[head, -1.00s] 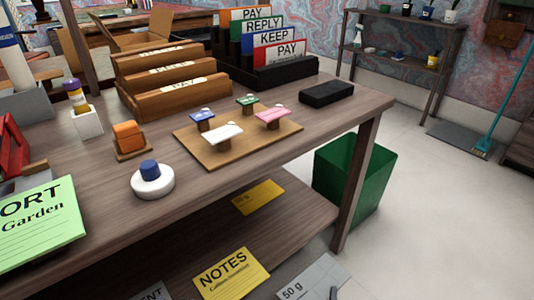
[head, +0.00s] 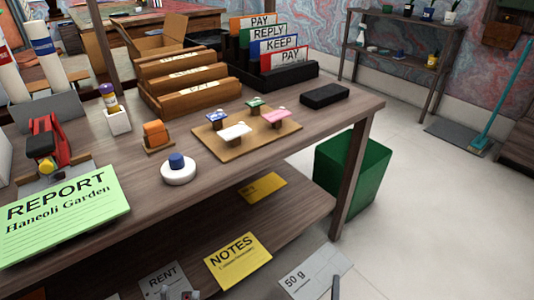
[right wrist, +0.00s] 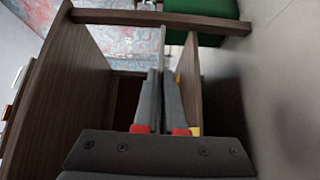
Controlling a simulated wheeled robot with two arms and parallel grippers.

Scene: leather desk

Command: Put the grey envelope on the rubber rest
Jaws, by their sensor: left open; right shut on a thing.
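The grey envelope (head: 304,274), marked 50 g, is at the bottom of the head view, in front of the desk's lower shelf. My right gripper (head: 335,287) is shut on it near its right side; most of that gripper is out of the picture. In the right wrist view the fingers (right wrist: 163,80) are closed on the envelope, seen edge-on as a thin pale strip (right wrist: 162,45). The black rubber rest (head: 324,95) lies bare on the desk's right end. My left gripper (head: 177,294) is open, only its tips showing at the bottom edge beside the RENT card.
A stamp board (head: 237,148) and a white round base with a blue knob (head: 179,172) stand left of the rest. Behind it is a black file rack (head: 262,78). A green bin (head: 362,175) stands by the desk leg. A NOTES card (head: 238,262) is low in front.

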